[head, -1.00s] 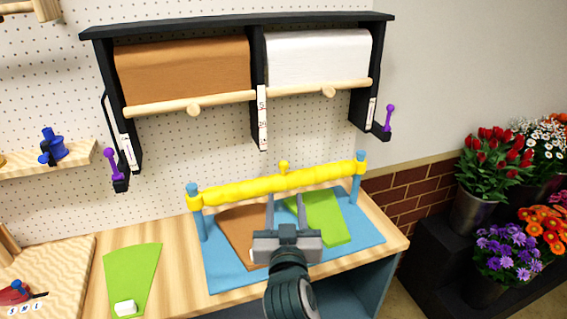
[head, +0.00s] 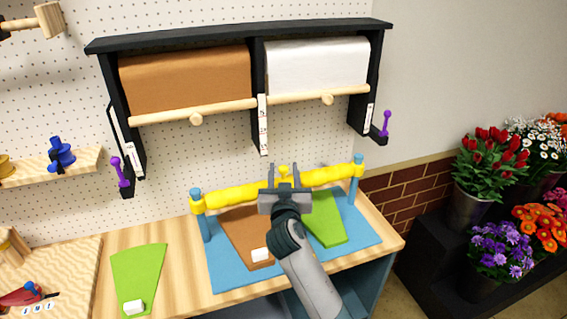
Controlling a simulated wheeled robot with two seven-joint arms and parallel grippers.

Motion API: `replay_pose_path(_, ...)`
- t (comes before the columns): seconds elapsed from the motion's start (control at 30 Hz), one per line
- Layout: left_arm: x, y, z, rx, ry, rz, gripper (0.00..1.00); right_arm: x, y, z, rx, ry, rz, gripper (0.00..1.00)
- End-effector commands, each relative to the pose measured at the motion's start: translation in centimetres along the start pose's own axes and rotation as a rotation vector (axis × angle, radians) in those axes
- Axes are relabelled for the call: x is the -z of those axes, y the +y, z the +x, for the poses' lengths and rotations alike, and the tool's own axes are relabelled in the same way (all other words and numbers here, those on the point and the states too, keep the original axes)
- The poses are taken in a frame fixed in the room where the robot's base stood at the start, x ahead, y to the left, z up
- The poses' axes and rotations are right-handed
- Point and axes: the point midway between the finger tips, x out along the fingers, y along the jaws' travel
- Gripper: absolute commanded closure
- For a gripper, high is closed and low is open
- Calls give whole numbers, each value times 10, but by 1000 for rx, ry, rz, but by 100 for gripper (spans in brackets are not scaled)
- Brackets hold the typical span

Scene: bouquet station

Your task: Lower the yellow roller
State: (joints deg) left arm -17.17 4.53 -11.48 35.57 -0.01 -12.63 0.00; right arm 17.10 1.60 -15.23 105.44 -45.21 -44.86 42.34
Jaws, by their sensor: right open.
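The yellow roller (head: 235,196) spans two blue posts, the left post (head: 206,228) and the right post (head: 354,188), above a blue mat (head: 228,276). It sits up near the post tops, apart from the mat. A yellow knob (head: 284,170) stands at its middle. My right gripper (head: 284,172) is open, its fingers on either side of the knob in this view. It hides the roller's middle; I cannot tell whether the fingers touch the knob. Under the roller lie a brown sheet (head: 245,240) with a white block (head: 261,255) and a green sheet (head: 326,222). My left gripper is out of view.
A black rack (head: 257,80) with brown and white paper rolls hangs above the roller. Another green sheet (head: 137,275) with a white block lies on the wooden bench at left. Flower buckets (head: 474,205) stand at right.

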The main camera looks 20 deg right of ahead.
Motion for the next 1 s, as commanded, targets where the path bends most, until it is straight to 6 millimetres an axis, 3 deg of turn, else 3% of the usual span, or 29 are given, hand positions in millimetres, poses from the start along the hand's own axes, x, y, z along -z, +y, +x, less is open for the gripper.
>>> replay_pose_path(0.2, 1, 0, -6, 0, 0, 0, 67, 0, 0, 17, 0, -1, -1, 60)
replay_pose_path(0.57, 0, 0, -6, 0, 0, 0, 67, -1, 0, 20, 1, -1, 0, 60)
replay_pose_path(0.73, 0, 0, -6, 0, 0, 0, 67, -1, 0, 20, 1, -1, 0, 98)
replay_pose_path(1.0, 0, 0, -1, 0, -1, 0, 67, -6, 0, 19, 1, -1, 0, 100)
